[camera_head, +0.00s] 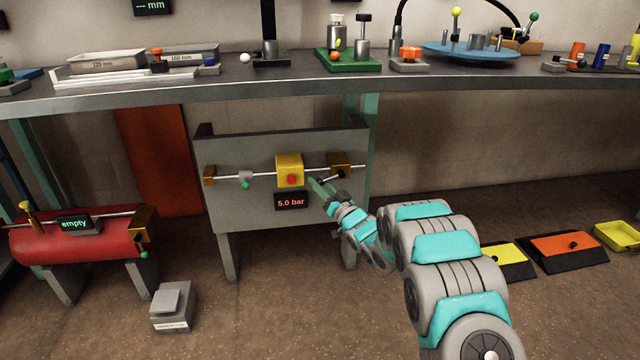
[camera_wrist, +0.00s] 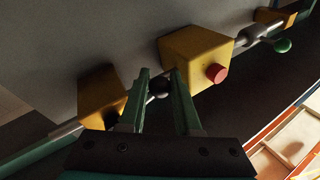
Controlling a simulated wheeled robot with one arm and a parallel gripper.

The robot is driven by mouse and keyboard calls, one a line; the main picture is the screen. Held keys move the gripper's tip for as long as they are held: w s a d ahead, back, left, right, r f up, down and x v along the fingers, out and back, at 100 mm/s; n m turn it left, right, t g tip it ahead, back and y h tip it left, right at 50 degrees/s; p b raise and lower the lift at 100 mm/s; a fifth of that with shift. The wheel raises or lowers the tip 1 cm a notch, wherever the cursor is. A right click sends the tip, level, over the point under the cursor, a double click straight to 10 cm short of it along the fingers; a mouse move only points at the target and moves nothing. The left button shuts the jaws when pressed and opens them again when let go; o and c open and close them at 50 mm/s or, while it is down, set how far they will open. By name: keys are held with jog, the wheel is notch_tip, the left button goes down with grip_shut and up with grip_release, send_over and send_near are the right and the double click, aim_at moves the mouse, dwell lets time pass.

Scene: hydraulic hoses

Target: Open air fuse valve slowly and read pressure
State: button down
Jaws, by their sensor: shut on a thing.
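A grey panel (camera_head: 225,200) stands under the bench with a thin pipe across it. A yellow block with a red button (camera_head: 290,170) sits mid-pipe; it also shows in the wrist view (camera_wrist: 192,52). The display below it (camera_head: 291,201) reads 5.0 bar. A small valve with a green knob (camera_head: 245,178) is to its left. A brass block (camera_head: 338,163) is at the pipe's right end. My gripper (camera_head: 319,184) is right of the yellow block, its green fingers (camera_wrist: 159,76) shut on a dark round knob (camera_wrist: 158,88), partly hidden between them.
A red tank (camera_head: 70,243) with an "empty" display (camera_head: 75,223) stands at left. A grey pedal-like box (camera_head: 173,307) is on the floor. The bench (camera_head: 300,88) overhangs the panel. Yellow and orange sloped boxes (camera_head: 570,245) lie at right.

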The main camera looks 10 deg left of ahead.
jog(key=c, duration=0.6)
grip_release()
jog(key=shift+r, duration=0.1)
jog(key=s+d+f+n+g+h+b, duration=0.1)
jog(key=s+d+f+n+g+b, duration=0.2)
jog(key=s+d+n+b, duration=0.3)
jog(key=d+r+m+t+h+p, duration=0.1)
jog(key=d+r+m+h+p, duration=0.3)
jog(key=d+h, duration=0.75)
jog(key=s+d+r+m+g+h, duration=0.1)
jog(key=s+d, duration=0.2)
jog(key=d, duration=0.3)
jog(key=s+d+r+m+g, duration=0.1)
jog(key=s+d+m, duration=0.1)
jog(key=d, duration=0.5)
jog(key=shift+s+r+m+h, duration=0.3)
jog(key=shift+s+r+h, duration=0.05)
jog(key=shift+s, duration=0.55)
